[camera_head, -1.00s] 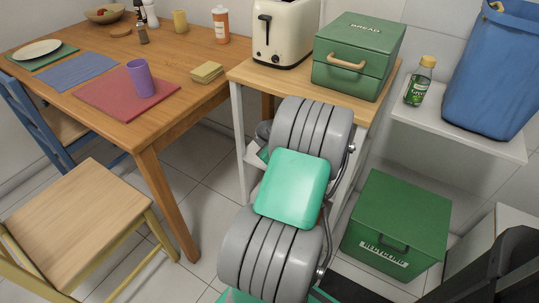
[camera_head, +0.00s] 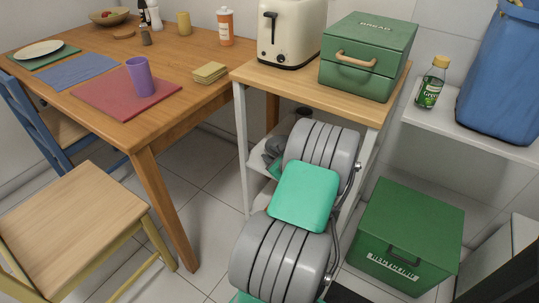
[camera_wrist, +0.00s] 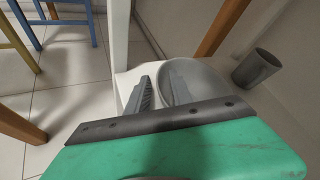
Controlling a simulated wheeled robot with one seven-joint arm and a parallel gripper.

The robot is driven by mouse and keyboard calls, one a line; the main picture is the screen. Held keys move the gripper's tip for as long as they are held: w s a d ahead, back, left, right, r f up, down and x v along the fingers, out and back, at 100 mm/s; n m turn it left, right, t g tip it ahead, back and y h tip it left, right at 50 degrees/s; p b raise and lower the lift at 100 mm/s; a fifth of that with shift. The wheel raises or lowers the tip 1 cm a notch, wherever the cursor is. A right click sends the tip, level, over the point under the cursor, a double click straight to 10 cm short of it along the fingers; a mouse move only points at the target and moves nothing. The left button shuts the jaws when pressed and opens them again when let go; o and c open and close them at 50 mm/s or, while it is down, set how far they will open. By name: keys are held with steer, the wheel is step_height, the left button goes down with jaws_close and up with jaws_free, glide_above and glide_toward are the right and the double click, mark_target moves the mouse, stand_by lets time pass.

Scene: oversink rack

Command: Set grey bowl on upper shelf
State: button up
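In the head view my gripper (camera_head: 275,150) is low under the wooden-topped stand, largely behind my arm. The lower white shelf (camera_head: 258,160) shows only in part there.
A dark grey cup (camera_wrist: 258,68) stands right of the bowl. The stand's wooden top (camera_head: 300,88) carries a toaster (camera_head: 289,32) and a green bread box (camera_head: 367,60). A green recycling box (camera_head: 408,235) stands right. A table (camera_head: 150,50) and chair (camera_head: 70,215) are left.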

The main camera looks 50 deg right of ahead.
steer(key=shift+o, duration=0.6)
steer(key=shift+r, duration=0.15)
steer(key=shift+s+a+r, duration=0.1)
steer(key=shift+s+r, duration=0.05)
steer(key=shift+s, duration=0.15)
steer(key=p+v, duration=0.4)
steer(key=v, duration=0.8)
steer(key=w+a+n+g+y, duration=0.2)
steer(key=w+a+n, duration=0.2)
steer(key=a+n, duration=0.3)
steer(key=w+a+r+n+g+y, duration=0.1)
steer(key=w+a+n+y, duration=0.25)
steer(key=a+n, duration=0.4)
steer(key=w+a+n+g+y, duration=0.2)
steer(key=w+a+n, duration=0.25)
steer(key=a, duration=0.45)
steer(key=s+a+r+n+g+h, duration=0.1)
steer(key=s+a+r+n+g, duration=0.1)
steer(key=s+a+n, duration=0.3)
steer(key=s+a+r+n+g+h, duration=0.1)
steer(key=s+a+r+n+g, duration=0.2)
steer(key=a+n, duration=0.8)
steer(key=shift+s+a+r, duration=0.85)
steer(key=shift+s+a, duration=0.25)
steer(key=shift+s, duration=0.05)
